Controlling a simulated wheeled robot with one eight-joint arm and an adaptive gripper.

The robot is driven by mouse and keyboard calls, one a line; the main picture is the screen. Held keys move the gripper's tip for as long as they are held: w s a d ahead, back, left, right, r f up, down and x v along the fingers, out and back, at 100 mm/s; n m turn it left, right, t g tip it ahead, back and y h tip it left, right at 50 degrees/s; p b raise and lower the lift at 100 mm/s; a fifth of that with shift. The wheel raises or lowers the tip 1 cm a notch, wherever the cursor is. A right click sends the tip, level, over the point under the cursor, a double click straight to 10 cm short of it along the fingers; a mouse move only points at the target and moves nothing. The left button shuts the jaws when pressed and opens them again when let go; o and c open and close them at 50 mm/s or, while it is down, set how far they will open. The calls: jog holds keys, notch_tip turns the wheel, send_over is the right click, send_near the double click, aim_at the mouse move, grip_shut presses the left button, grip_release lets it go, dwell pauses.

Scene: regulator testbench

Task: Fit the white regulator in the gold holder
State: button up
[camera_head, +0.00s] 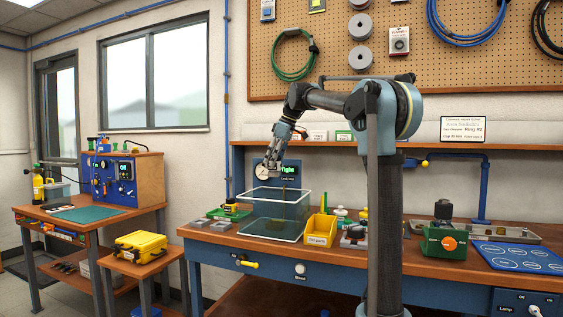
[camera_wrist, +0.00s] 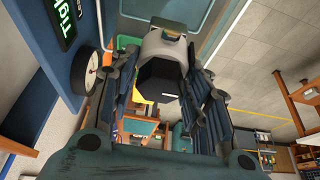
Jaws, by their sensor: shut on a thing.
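My gripper (camera_head: 279,163) is above the clear tank (camera_head: 272,229) on the main bench, beside a round white gauge (camera_head: 262,171) on a wall panel. In the wrist view my gripper (camera_wrist: 164,68) has its two dark fingers on either side of a thing with a pale grey-white body and a black end (camera_wrist: 160,82), and is shut on it. It looks like the white regulator (camera_wrist: 164,46). A brownish-gold piece (camera_wrist: 170,25) shows at its far end; I cannot tell whether this is the gold holder. The held thing is too small to make out in the head view.
A yellow bin (camera_head: 321,231) stands right of the tank. Further right are a green box with an orange knob (camera_head: 444,240) and a blue mat (camera_head: 522,258). The panel shows a green "Tight" readout (camera_head: 288,170). A yellow case (camera_head: 140,246) sits on a low table at left.

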aim_at(275, 168)
jog(key=shift+w+d, duration=0.1)
jog(key=shift+d, duration=0.05)
jog(key=shift+f, duration=0.1)
dwell(0.3)
jog(key=shift+f, duration=1.95)
jog(key=shift+f, duration=2.55)
dwell(3.0)
